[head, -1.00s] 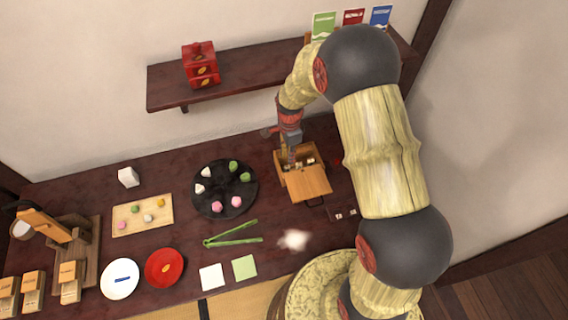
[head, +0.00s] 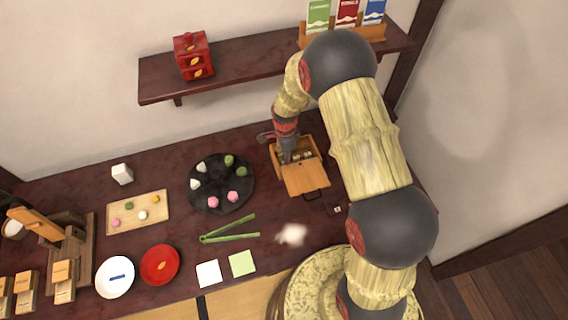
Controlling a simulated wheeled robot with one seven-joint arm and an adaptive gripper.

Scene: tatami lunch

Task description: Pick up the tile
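A small pale tile (head: 337,209) lies on the dark table to the right of the wooden box, beside my arm. The wooden box (head: 305,180) has an open part at its back, where several small tile-like pieces (head: 303,155) show. I cannot tell which of these is the task's tile. My gripper (head: 286,157) points down at the left back part of the box's opening. Its fingertips are small and partly hidden, so I cannot tell whether they are open, shut or touching anything.
A black round plate (head: 217,184) with several sweets stands left of the box. Green tongs (head: 229,230) and a white blurred lump (head: 292,234) lie in front. A wall shelf (head: 250,71) holds a red stacked box (head: 193,56) and cartons (head: 347,13). My arm covers the table's right side.

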